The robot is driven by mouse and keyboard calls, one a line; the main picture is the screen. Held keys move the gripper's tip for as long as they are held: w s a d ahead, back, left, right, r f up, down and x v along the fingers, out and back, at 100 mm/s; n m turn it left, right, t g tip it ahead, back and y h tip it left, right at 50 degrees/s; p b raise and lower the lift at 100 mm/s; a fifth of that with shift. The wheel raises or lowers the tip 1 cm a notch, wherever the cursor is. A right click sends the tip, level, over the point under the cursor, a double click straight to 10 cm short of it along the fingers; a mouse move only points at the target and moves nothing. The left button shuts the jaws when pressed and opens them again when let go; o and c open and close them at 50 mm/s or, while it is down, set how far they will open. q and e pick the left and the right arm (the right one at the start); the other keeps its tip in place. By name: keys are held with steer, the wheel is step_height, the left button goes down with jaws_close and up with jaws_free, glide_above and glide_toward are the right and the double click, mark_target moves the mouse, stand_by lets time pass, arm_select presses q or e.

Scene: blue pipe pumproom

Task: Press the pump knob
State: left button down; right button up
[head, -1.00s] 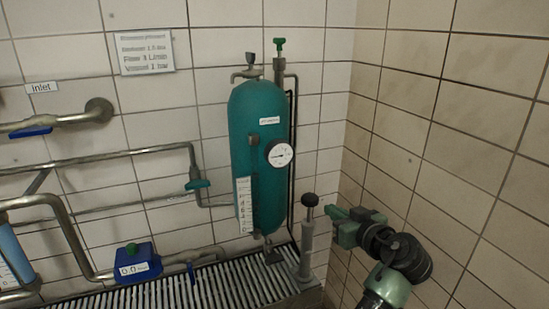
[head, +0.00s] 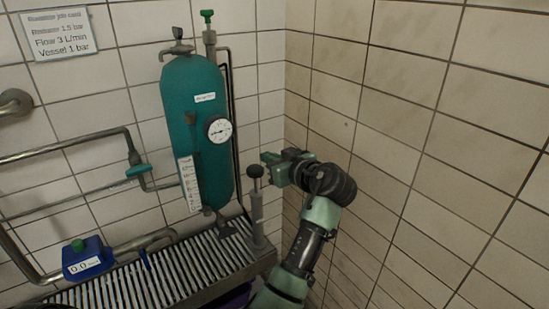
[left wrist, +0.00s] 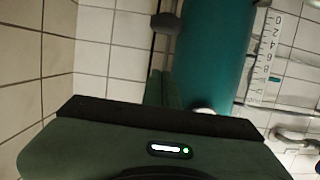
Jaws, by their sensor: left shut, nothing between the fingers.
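The pump knob (head: 255,171) is a black ball on a thin rod, on top of a grey upright pump cylinder (head: 257,215) to the right of the teal vessel (head: 185,90). My left gripper (head: 267,158) is shut and empty. Its tips show just right of the knob and slightly higher in the head view; whether they touch it I cannot tell. In the left wrist view, the green fingers (left wrist: 160,88) point toward the vessel (left wrist: 215,50), and a dark knob (left wrist: 165,22) shows past them. My right gripper is not in view.
A round gauge (head: 219,129) and white scale (head: 190,184) are on the vessel. A slatted grate (head: 140,285) lies below, with a blue meter box (head: 88,258) at its left. Pipes (head: 70,147) run along the left wall. A tiled wall (head: 430,130) stands close on the right.

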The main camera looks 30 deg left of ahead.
arm_select(q)
steer(key=p, duration=0.2)
glide_above(256, 182)
steer(key=d, duration=0.2)
steer(key=shift+s+a+f, duration=0.2)
steer(key=shift+s+f, duration=0.1)
steer(key=shift+f, duration=0.35)
steer(key=shift+d+f+p, duration=0.2)
steer(key=shift+f+p, duration=0.25)
steer(key=shift+f, duration=1.55)
steer(key=shift+f, duration=0.1)
step_height(256, 182, down, 6)
steer(key=b, duration=0.7)
steer(key=shift+s+f+b, duration=0.1)
steer(key=shift+b, duration=0.25)
steer(key=shift+d, duration=0.1)
